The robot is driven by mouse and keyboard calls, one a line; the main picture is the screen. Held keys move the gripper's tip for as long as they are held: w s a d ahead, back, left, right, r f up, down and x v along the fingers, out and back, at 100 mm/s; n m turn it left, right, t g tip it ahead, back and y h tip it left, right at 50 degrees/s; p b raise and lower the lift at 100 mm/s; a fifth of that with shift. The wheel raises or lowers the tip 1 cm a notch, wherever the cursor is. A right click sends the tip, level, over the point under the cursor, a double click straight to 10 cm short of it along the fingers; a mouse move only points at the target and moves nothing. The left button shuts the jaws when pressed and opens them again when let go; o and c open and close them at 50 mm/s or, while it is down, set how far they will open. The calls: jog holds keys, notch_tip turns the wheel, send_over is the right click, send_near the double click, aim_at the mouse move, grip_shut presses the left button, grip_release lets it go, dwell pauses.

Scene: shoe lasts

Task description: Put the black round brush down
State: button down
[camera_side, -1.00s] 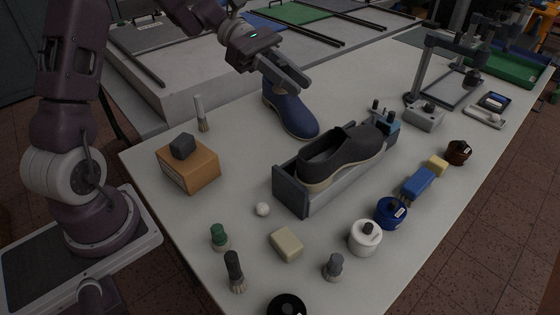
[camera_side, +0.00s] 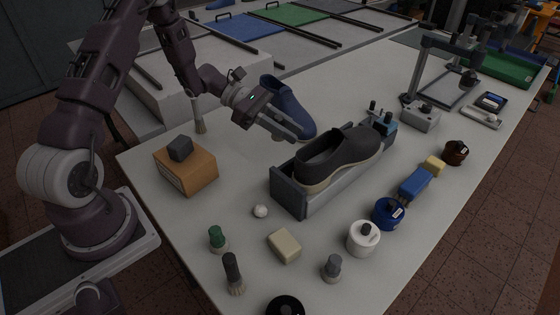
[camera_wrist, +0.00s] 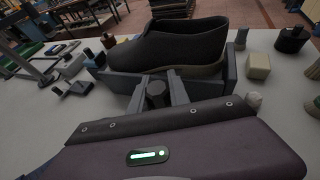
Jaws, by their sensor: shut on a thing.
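My gripper (camera_side: 292,128) is over the table, between the blue shoe and the dark shoe in its holder. In the wrist view, its fingers (camera_wrist: 157,97) are shut on a dark round handle (camera_wrist: 156,90), which I take to be the black round brush. In the side view the gripper mostly hides the brush. A small tan patch shows below the fingers, perhaps its bristles. I cannot tell whether it touches the table.
The dark shoe (camera_side: 340,158) sits in a grey holder (camera_side: 290,195) just right of my gripper. The blue shoe (camera_side: 288,105) stands behind. A cardboard box (camera_side: 186,172) and a white-handled brush (camera_side: 198,115) are left. Bare table (camera_side: 235,155) lies between box and holder.

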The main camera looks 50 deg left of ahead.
notch_tip(320, 180, down, 9)
jog(key=shift+r, duration=0.15)
jog(key=c, duration=1.2)
grip_release()
jog(key=shift+c, duration=0.2)
jog(key=shift+r, duration=0.1)
jog(key=v, duration=1.2)
jog(key=s+d+r+m+g+y, duration=0.3)
jog(key=s+d+r+m, duration=0.25)
jog(key=d+r, duration=0.2)
jog(key=s+d+r+m+g+y, duration=0.25)
jog(key=s+d+r+m, duration=0.35)
jog(key=r, duration=0.3)
jog(key=s+r+m+t+y, duration=0.5)
jog(key=s+m+t+y, duration=0.1)
jog(key=s+m, duration=0.5)
jog(key=shift+s+y, duration=0.45)
jog(key=shift+s, duration=0.45)
